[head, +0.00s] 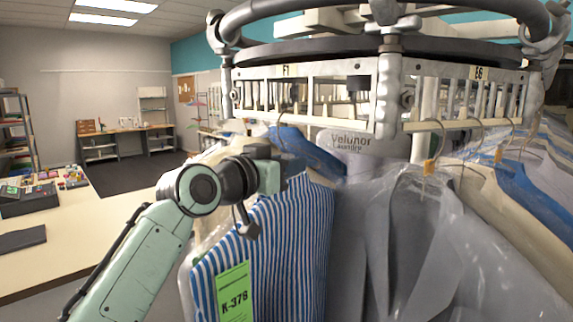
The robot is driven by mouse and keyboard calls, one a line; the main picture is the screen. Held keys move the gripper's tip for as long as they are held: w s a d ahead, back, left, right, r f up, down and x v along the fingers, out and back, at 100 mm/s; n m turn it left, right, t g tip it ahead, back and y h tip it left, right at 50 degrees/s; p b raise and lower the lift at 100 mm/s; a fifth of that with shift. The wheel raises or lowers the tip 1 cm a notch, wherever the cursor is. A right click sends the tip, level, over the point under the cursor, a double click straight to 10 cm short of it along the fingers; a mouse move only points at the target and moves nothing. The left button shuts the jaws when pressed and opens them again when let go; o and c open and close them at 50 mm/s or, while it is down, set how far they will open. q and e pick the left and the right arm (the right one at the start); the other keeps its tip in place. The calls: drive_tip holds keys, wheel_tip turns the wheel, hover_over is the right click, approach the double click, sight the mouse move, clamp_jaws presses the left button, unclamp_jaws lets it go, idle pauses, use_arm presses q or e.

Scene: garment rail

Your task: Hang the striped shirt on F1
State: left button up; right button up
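The blue-and-white striped shirt (290,240) hangs in the middle of the head view, with a green tag (233,293) reading K-378 on its front. A blue hanger (305,150) shows at its top. A metal hook (284,112) rises above it to the slotted rail, just below the label F1 (287,71); I cannot tell whether the hook rests in a slot. My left gripper (272,172) is at the shirt's shoulder, by the hanger. Its fingertips are hidden, so its grip is unclear. My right gripper is not in view.
The round rail (300,115) carries a label E6 (479,72) further right. Grey garments in clear plastic (400,240) hang close on the right, with more hangers beyond. A long table (75,235) with small items stands at left; open floor lies behind it.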

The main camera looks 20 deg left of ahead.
use_arm(q)
drive_tip(key=o, duration=0.4)
drive_tip(key=shift+s, duration=0.1)
drive_tip(key=shift+s+a+f, duration=0.1)
drive_tip(key=shift+s+a, duration=0.05)
drive_tip(key=shift+s, duration=0.2)
drive_tip(key=b+v, duration=0.3)
drive_tip(key=v, duration=0.7)
drive_tip(key=shift+s, duration=0.3)
drive_tip(key=shift+v, duration=0.95)
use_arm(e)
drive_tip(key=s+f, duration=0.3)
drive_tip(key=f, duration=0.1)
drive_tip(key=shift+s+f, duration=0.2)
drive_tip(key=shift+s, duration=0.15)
use_arm(q)
drive_tip(key=shift+o, duration=0.4)
